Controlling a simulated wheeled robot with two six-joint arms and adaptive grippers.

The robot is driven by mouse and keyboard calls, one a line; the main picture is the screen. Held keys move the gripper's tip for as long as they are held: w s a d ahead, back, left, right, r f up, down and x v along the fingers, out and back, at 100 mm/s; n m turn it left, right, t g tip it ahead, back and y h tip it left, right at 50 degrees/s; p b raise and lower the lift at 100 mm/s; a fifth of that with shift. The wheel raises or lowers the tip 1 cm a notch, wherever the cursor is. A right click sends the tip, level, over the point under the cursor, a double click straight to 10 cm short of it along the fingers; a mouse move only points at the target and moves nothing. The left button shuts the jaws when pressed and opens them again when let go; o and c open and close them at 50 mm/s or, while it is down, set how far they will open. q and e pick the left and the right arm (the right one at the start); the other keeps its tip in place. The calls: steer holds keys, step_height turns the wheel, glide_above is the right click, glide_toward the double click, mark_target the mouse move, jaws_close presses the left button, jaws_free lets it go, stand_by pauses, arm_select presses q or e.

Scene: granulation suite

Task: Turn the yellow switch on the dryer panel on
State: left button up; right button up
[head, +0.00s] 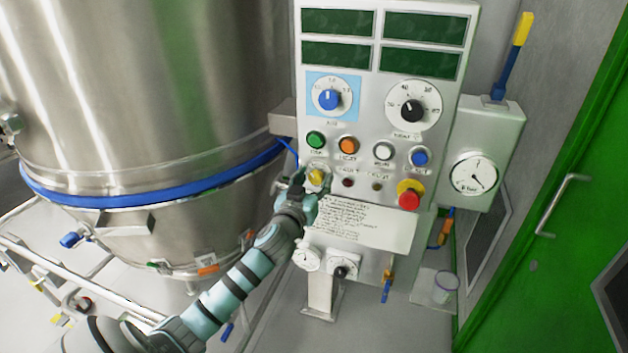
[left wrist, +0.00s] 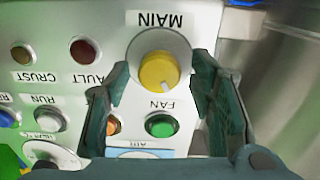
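The yellow switch (head: 317,176) sits at the left of the dryer panel (head: 392,165), below the green button. In the left wrist view, where the panel looks upside down, the yellow switch (left wrist: 159,71) is a round knob on a pale disc by the label MAIN. Its white mark points to the bottom of the picture, slightly right. My left gripper (head: 308,186) is at the switch. In the left wrist view the fingers of my left gripper (left wrist: 161,75) are open, one on each side of the knob, with small gaps showing. My right gripper is not in view.
Close by are a green button (head: 315,139), an orange button (head: 348,145) and a red emergency knob (head: 410,193). A large steel vessel (head: 150,90) stands left of the panel. A green door (head: 560,200) is at the right.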

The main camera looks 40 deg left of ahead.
arm_select(q)
steer(key=c, duration=1)
steer(key=shift+o, duration=0.2)
steer(key=shift+m, duration=0.4)
steer(key=m+p, duration=0.2)
steer(key=m, duration=0.3)
steer(key=m+p, duration=0.2)
steer(key=m, duration=0.4)
steer(key=shift+d+f, duration=0.1)
steer(key=o, duration=1.1)
